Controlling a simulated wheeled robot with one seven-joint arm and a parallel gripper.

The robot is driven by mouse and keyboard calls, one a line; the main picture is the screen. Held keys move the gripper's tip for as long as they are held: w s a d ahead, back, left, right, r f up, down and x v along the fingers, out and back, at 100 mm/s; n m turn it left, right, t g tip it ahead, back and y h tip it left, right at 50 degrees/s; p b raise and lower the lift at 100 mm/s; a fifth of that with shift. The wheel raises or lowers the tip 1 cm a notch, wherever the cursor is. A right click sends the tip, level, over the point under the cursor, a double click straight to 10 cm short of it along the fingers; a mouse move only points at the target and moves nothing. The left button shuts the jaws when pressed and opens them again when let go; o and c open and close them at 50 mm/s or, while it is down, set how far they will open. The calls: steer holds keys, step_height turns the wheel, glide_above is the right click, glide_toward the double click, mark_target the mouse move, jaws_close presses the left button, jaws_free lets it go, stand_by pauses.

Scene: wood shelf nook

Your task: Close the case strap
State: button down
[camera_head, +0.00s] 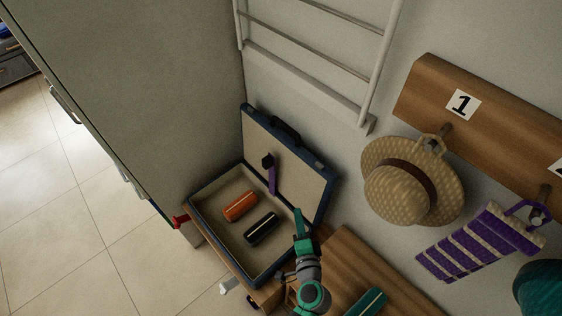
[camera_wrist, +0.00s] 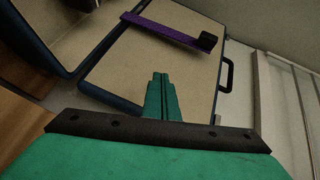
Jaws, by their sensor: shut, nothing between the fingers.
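The blue-edged case (camera_head: 192,206) stands open on a wooden surface, its lid (camera_head: 318,189) raised and leaning back toward the wall. A purple strap (camera_head: 272,180) with a dark buckle end (camera_head: 267,161) lies against the lid's beige lining. In the wrist view the strap (camera_wrist: 165,31) runs across the lining to its black end (camera_wrist: 207,41). My green gripper (camera_head: 298,219) is at the case's right side, near the lid's lower right corner. In the wrist view its fingers (camera_wrist: 160,80) are together and empty, pointing toward the lid and apart from the strap.
An orange roll (camera_head: 240,207) and a black roll (camera_head: 261,229) lie inside the case. A straw hat (camera_head: 402,187) and a purple striped item (camera_head: 478,243) hang from the wooden peg board (camera_head: 500,103) at right. A white rack (camera_head: 310,80) is above the lid. A tall cabinet stands at left.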

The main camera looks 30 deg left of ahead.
steer(key=w+a+r+g+y, duration=0.1)
steer(key=w+a+r+y, duration=0.45)
steer(key=r, duration=0.25)
steer(key=x, duration=1)
steer(key=shift+w+d+f+n, duration=0.2)
steer(key=shift+w+f+n, duration=0.1)
steer(key=shift+n, duration=0.1)
steer(key=shift+s+d, duration=0.15)
steer(key=shift+s, duration=0.05)
